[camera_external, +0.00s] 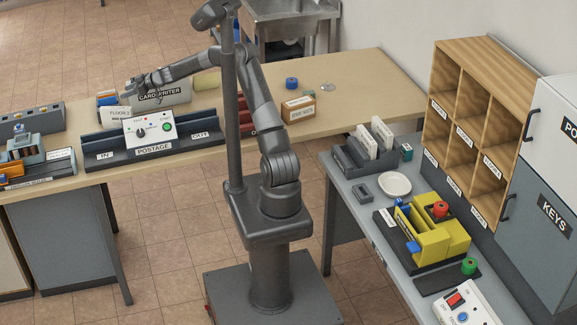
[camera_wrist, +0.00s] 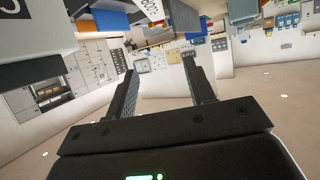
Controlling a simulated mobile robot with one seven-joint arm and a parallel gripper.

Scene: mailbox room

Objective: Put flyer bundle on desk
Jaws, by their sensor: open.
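The desk (camera_external: 360,85) is a long tan tabletop across the back of the external view. My gripper (camera_external: 133,90) is over its left part, close to the card writer (camera_external: 158,96) and a small blue and orange item (camera_external: 107,98). In the wrist view my gripper (camera_wrist: 160,85) has its two dark fingers wide apart, with nothing between them. I cannot tell for certain which thing is the flyer bundle. White upright packets (camera_external: 382,133) stand in a dark rack on the grey side table.
A postage machine (camera_external: 150,128) with IN and OUT trays fills the desk's front. A brown box (camera_external: 298,108) and blue roll (camera_external: 291,83) stand right of my arm. The desk's right end is clear.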

